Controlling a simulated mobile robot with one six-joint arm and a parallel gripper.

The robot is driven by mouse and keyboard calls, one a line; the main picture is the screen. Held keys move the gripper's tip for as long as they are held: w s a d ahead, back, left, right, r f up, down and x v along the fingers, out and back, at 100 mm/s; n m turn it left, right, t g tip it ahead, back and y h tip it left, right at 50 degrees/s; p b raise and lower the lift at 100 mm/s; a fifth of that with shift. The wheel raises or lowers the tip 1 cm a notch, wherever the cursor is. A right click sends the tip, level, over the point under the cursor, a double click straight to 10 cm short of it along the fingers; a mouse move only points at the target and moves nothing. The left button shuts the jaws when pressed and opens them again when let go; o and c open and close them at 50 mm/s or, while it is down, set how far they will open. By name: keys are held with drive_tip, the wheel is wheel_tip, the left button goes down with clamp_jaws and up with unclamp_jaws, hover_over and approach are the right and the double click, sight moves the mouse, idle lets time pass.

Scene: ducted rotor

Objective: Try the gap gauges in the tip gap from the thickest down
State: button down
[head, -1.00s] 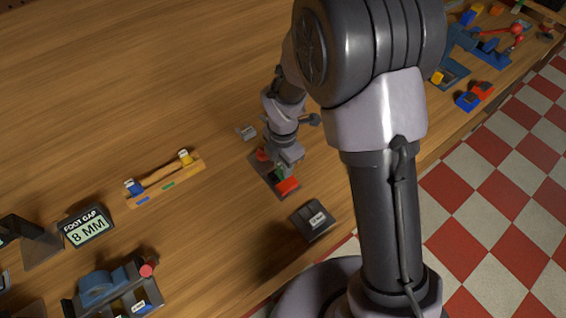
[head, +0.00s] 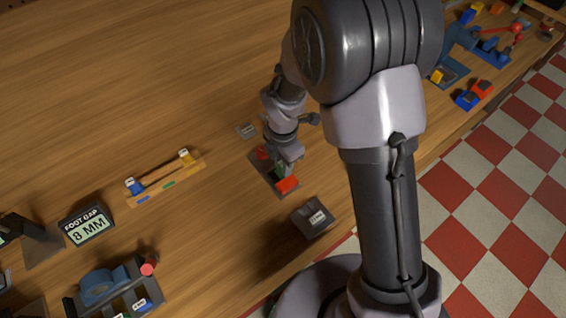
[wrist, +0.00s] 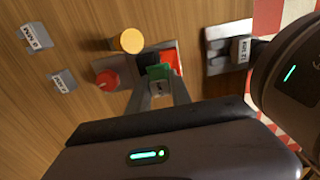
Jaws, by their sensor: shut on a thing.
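My gripper (wrist: 160,92) is shut on a green gauge (wrist: 159,72), low over a small grey fixture plate (wrist: 138,58). The green gauge also shows in the head view (head: 279,173). A red block (wrist: 172,60) stands right behind it in the wrist view. A red round part (wrist: 107,80) and an orange round part (wrist: 130,40) are to its left. My fingers hide the green gauge's lower part, so I cannot tell whether it is in a gap.
A small grey labelled block (head: 246,131) lies behind the fixture, a dark labelled block (head: 312,218) in front. A "FOOT GAP 8 MM" sign (head: 87,226) and a blue-and-dark device (head: 110,288) are at the left. Wood between rack and fixture is clear.

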drive_tip(key=shift+w+f, duration=0.1)
drive_tip(key=shift+f, duration=0.2)
idle(1.9)
drive_tip(key=shift+r, duration=0.3)
idle(0.4)
drive_tip(key=shift+f, duration=0.3)
idle(0.4)
drive_tip(key=shift+r, duration=0.1)
idle(0.3)
wheel_tip(320, 180, up, 7)
drive_tip(key=p, duration=0.6)
